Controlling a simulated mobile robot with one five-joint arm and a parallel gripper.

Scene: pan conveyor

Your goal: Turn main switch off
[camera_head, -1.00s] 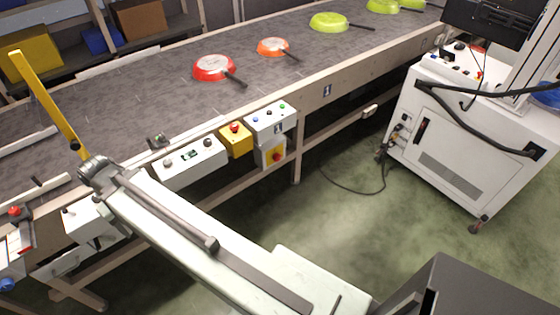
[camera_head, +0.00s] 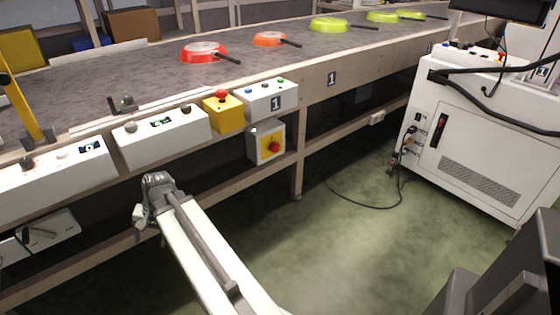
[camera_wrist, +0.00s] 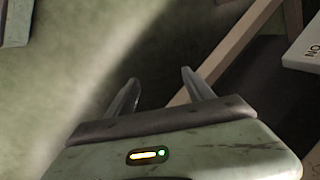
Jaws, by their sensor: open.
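The main switch (camera_head: 273,147) is a red rotary knob on a yellow plate. It is on the front of a small light grey box (camera_head: 256,136) below the conveyor's edge. The knob's on or off position is too small to tell. My gripper (camera_wrist: 160,80) shows two fingers spread apart with nothing between them in the wrist view. In the head view the end of my arm is left of the switch and a little lower, clearly apart from it. The switch does not show in the wrist view.
Above the switch are a yellow box with a red emergency button (camera_head: 222,95) and a white button box (camera_head: 268,100). The conveyor (camera_head: 130,75) carries several pans. A white cabinet (camera_head: 480,150) stands right. A frame leg (camera_head: 298,175) stands just right of the switch.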

